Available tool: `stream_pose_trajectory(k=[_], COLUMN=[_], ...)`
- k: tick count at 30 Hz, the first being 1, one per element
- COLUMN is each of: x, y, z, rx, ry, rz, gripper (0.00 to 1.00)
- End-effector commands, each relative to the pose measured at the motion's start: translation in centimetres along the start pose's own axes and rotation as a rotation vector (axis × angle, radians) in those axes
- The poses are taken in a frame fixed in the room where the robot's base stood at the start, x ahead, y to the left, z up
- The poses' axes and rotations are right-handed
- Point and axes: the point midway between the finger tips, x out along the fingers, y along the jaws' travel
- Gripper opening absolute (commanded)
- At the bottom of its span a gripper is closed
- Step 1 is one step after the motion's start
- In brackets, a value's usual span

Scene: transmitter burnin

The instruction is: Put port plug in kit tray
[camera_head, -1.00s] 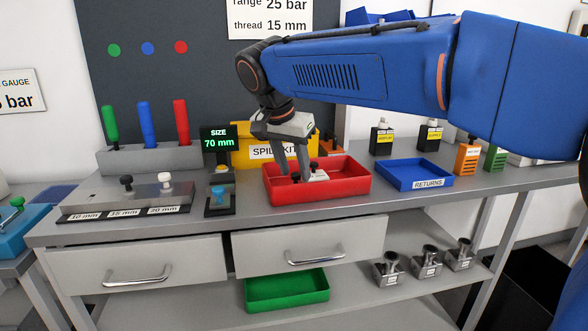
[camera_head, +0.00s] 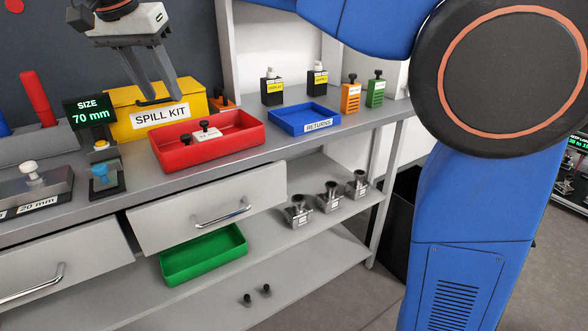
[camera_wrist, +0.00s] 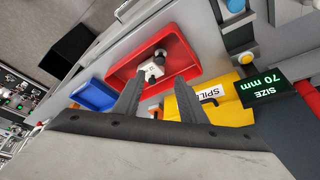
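No label tells which tray is the kit tray. A red tray (camera_head: 160,158) on the bench holds a small white labelled block (camera_head: 207,138) and black knobbed pieces that look like plugs (camera_head: 188,139). The tray (camera_wrist: 113,76) and block (camera_wrist: 153,70) also show in the wrist view. A green tray (camera_head: 205,268) sits on the shelf below. Two small black knobbed pieces (camera_head: 247,299) stand lower down. My gripper (camera_head: 161,98) is open and empty, raised above the bench near the yellow box. Its fingers (camera_wrist: 159,86) are apart with nothing between them.
The yellow spill kit box (camera_head: 120,125) stands behind the red tray. A blue returns tray (camera_head: 290,127) is to the right. Metal fittings (camera_head: 330,197) stand on the shelf. A drawer (camera_head: 170,225) protrudes below the bench. The size display (camera_head: 88,112) is at left.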

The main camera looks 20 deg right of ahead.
Motion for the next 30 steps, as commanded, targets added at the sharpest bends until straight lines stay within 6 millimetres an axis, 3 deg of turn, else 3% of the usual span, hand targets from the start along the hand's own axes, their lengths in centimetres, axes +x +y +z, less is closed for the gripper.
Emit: stream_pose_trajectory(k=[5, 8, 12, 17, 23, 30], x=[0.5, 1.7, 4.4, 7.8, 12.2, 17.8], y=[1.3, 4.1, 10.2, 17.3, 25.7, 34.3], z=[-0.5, -1.4, -2.4, -2.1, 0.3, 5.6], rx=[-0.01, -0.038, -0.099, -0.172, -0.25, -0.327], ry=[-0.005, -0.017, -0.039, -0.058, -0.067, -0.05], rz=[-0.003, -0.008, -0.024, -0.052, -0.091, -0.137], gripper=[0.38, 0.38, 0.38, 0.38, 0.38, 0.38])
